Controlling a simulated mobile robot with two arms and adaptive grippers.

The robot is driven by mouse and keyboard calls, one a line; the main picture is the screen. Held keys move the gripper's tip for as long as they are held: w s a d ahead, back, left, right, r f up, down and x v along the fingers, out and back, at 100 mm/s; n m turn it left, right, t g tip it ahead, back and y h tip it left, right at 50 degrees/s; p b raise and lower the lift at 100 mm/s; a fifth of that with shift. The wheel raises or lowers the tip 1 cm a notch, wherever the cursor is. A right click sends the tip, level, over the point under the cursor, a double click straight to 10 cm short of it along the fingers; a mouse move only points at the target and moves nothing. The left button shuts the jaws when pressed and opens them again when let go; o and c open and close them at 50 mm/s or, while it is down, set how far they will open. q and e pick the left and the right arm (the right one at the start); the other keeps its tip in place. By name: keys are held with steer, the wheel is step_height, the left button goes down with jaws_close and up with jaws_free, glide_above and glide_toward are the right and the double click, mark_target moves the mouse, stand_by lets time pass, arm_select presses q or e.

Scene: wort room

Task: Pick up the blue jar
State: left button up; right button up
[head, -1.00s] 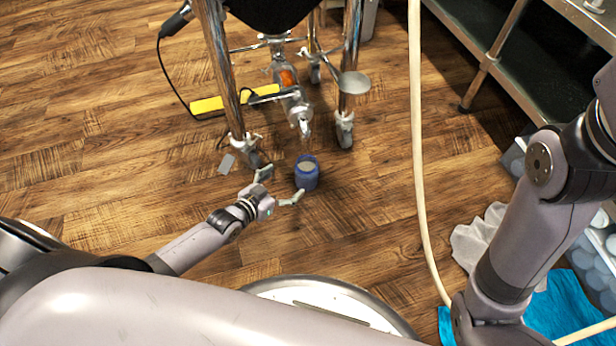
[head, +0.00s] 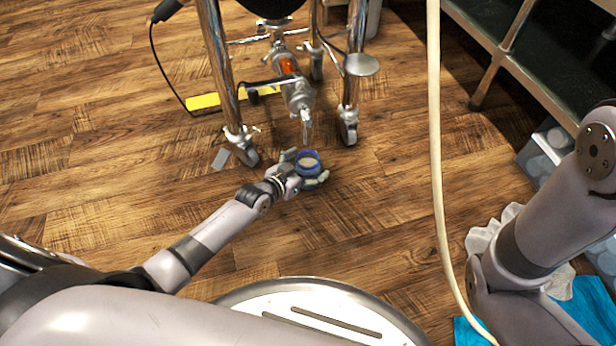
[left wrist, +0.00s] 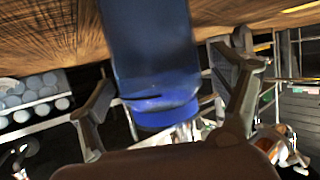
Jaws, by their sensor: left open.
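The blue jar (head: 308,163) stands on the wooden floor below the valve of a wheeled metal stand. My left gripper (head: 307,170) is around the jar in the head view, with a finger on either side. In the left wrist view the jar (left wrist: 153,65) fills the middle, between the two spread fingers of my left gripper (left wrist: 165,95). Gaps show between the fingers and the jar there. My right arm shows at the right of the head view, but its gripper is out of sight.
The stand's wheeled legs (head: 240,140) are close behind the jar. A pale hose (head: 435,150) hangs to its right. A metal shelf (head: 505,55) stands at the right, with a blue cloth (head: 590,310) at the lower right. The floor left of the jar is clear.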

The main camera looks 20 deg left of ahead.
arm_select(q)
steer(key=shift+w+d, duration=0.1)
steer(key=shift+w, duration=0.15)
steer(key=c, duration=1.4)
steer(key=shift+c, duration=0.7)
steer(key=shift+r, duration=0.1)
